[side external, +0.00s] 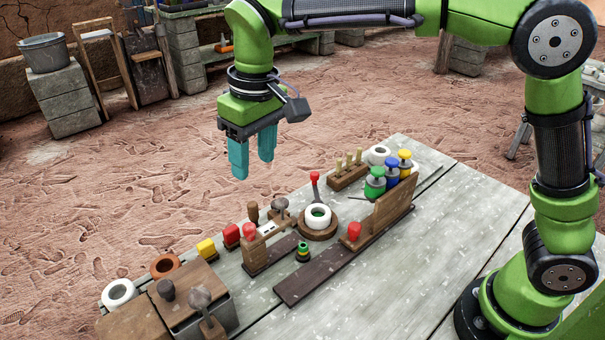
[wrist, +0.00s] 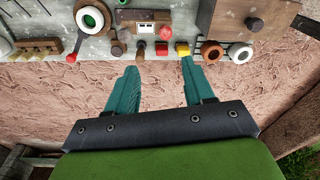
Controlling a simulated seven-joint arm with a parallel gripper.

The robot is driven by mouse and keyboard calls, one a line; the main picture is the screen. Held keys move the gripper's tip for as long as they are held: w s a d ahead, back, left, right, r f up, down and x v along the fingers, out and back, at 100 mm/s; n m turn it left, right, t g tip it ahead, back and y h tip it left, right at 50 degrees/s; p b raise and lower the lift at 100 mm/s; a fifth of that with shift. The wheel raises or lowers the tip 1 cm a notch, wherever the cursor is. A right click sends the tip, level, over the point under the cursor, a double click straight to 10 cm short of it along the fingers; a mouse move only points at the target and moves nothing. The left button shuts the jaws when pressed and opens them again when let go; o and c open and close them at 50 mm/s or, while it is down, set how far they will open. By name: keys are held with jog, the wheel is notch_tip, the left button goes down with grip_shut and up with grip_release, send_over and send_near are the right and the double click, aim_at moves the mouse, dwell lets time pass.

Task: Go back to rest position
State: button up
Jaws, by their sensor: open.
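My gripper (side external: 252,160) has two teal fingers and hangs above the far edge of the table, in the air. Its fingers are apart with nothing between them. In the wrist view my gripper (wrist: 160,85) also shows open, with the ground beyond the table edge behind it. The grey wooden table (side external: 425,225) holds the objects and stands below and to the right of the gripper. No object touches the fingers.
On the table are a white ring on a round wooden base (side external: 318,217), green, blue and yellow knobbed jars (side external: 389,178), a wooden box (side external: 185,300), a yellow block (side external: 207,249) and an upright wooden board (side external: 393,207). The air around the gripper is clear.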

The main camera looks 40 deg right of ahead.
jog(key=s+d+m+t+y, duration=0.1)
jog(key=s+d+m+t, duration=0.5)
jog(key=s+d, duration=1)
jog(key=d, duration=0.3)
jog(key=shift+s+d+f+m, duration=0.25)
jog(key=shift+s+f+m, duration=0.05)
jog(key=shift+s+f, duration=0.1)
